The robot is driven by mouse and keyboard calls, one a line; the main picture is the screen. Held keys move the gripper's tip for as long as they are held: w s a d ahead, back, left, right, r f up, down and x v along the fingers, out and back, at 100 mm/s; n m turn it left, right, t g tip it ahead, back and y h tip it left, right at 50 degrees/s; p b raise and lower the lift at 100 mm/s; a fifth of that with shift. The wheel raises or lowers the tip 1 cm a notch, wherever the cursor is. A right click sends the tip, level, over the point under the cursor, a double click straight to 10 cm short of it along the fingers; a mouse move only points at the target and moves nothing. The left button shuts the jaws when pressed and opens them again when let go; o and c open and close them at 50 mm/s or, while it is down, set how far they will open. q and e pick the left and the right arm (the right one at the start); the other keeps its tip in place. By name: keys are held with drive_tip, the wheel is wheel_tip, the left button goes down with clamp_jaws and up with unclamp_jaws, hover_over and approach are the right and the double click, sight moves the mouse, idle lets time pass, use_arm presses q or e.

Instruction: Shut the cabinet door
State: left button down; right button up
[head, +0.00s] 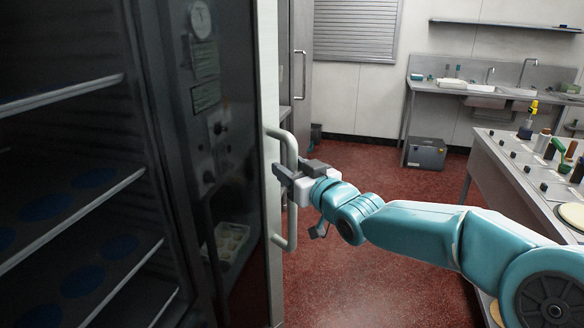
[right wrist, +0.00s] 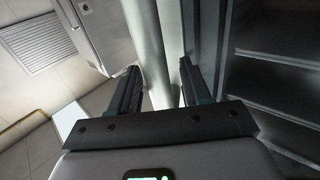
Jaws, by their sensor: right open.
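The cabinet (head: 70,195) fills the left of the head view, its dark inside with shelves exposed. Its door (head: 268,90) stands open, with a dark glass panel and a pale edge. A pale vertical bar handle (head: 291,232) is on the door. My right gripper (head: 291,176) is at the middle of this handle, jaws open. In the right wrist view the handle (right wrist: 150,45) runs between the two fingers of my right gripper (right wrist: 158,85), with no clear grip on it. Part of the handle is hidden behind the gripper in the head view. My left gripper is out of view.
Red floor (head: 350,270) lies clear beyond the door. A steel counter (head: 500,165) with bottles and tools stands at the right. A sink bench (head: 480,90) is along the back wall, with a grey box (head: 425,153) on the floor by it.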

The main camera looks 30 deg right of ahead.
clamp_jaws()
drive_tip(key=shift+w, duration=0.1)
